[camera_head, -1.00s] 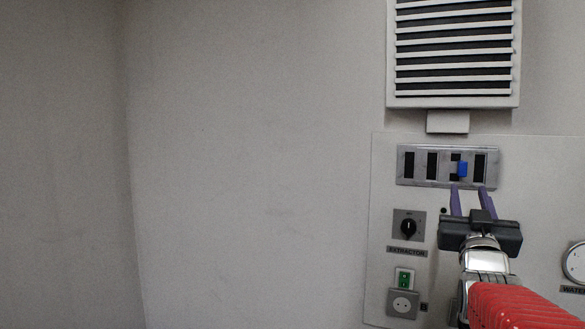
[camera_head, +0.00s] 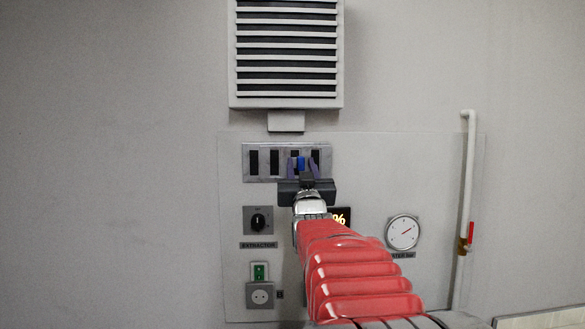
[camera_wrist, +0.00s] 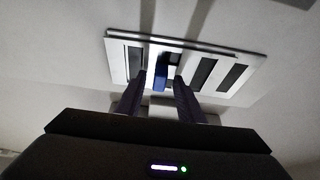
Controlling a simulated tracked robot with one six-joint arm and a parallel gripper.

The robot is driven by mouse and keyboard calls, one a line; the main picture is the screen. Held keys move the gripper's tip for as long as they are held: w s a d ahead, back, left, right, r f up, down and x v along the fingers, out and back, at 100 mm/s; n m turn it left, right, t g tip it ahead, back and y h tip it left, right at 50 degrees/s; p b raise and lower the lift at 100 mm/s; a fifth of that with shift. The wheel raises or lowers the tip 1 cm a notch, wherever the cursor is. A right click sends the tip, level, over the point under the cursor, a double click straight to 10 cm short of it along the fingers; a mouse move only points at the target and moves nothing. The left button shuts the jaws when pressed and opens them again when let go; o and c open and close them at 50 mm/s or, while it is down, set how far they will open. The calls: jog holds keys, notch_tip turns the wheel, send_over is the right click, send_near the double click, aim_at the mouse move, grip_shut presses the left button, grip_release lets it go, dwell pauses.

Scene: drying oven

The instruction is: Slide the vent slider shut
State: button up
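The vent slider is a light metal plate (camera_head: 264,148) with several dark slots and a blue tab (camera_head: 301,163) towards its right side. In the wrist view the plate (camera_wrist: 118,55) appears tilted, with the blue tab (camera_wrist: 160,80) near its middle. My gripper (camera_head: 303,160) reaches up to the plate from below, its purple fingers on either side of the tab. In the wrist view my gripper (camera_wrist: 161,82) is open, with the tab between its fingertips and small gaps seeming to show beside it. The fingers partly hide the slots.
A louvred grille (camera_head: 287,55) is above the plate, with a small grey block (camera_head: 286,121) beneath it. The extractor knob (camera_head: 257,221), a socket (camera_head: 260,295) and a gauge (camera_head: 403,232) are lower on the panel. A white pipe (camera_head: 469,170) with a red-handled valve stands at right.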

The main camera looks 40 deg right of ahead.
jog(key=shift+c, duration=0.3)
grip_shut()
dwell(0.4)
